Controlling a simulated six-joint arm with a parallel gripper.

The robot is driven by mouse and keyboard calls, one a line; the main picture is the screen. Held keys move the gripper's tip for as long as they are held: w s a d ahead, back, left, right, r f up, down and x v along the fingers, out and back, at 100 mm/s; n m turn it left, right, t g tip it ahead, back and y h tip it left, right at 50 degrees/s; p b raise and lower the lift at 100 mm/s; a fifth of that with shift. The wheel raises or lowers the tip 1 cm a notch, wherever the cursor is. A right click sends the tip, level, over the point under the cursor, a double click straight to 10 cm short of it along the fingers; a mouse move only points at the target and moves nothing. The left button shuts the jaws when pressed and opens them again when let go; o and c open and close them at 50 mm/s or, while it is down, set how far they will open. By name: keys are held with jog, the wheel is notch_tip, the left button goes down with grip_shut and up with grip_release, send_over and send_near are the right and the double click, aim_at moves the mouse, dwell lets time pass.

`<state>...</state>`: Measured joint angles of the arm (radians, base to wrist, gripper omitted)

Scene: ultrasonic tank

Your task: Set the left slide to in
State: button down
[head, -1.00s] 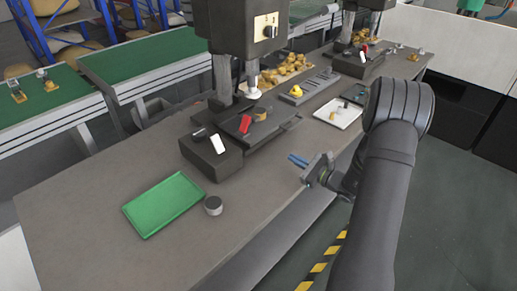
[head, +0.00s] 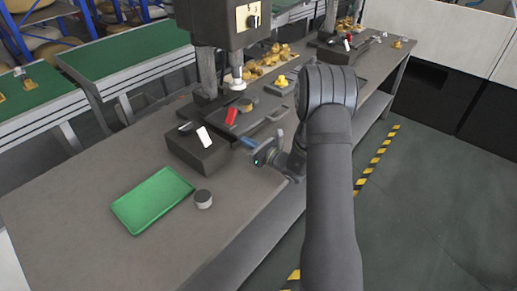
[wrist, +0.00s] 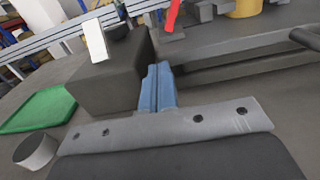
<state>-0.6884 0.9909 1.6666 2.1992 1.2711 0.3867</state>
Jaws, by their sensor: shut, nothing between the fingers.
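The left slide (head: 257,122) appears to be the dark plate assembly under the near press, with a bar handle (head: 278,113) at its front right end. The handle also shows at the right edge of the wrist view (wrist: 306,38). A red lever (head: 231,116) and a brass cylinder (head: 245,104) are on it. My gripper (head: 246,143) is shut and empty, its blue fingers together. It is in front of the slide, left of the handle and apart from it. In the wrist view the fingers (wrist: 157,85) point at the gap between the black box and the slide.
The black box (head: 195,150) with a white rocker (head: 204,137) stands just left of my fingers. A green tray (head: 152,200) and a grey round knob (head: 203,198) lie nearer. The press head (head: 232,25) hangs above the slide. A second station stands farther back.

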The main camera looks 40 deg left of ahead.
aim_at(237, 137)
jog(key=shift+a, duration=0.9)
jog(key=a, duration=0.3)
jog(key=shift+a, duration=0.25)
jog(key=shift+a+r, duration=0.15)
jog(key=shift+a, duration=0.3)
jog(key=d, duration=1.4)
jog(key=shift+d, duration=0.3)
jog(key=shift+a, duration=0.1)
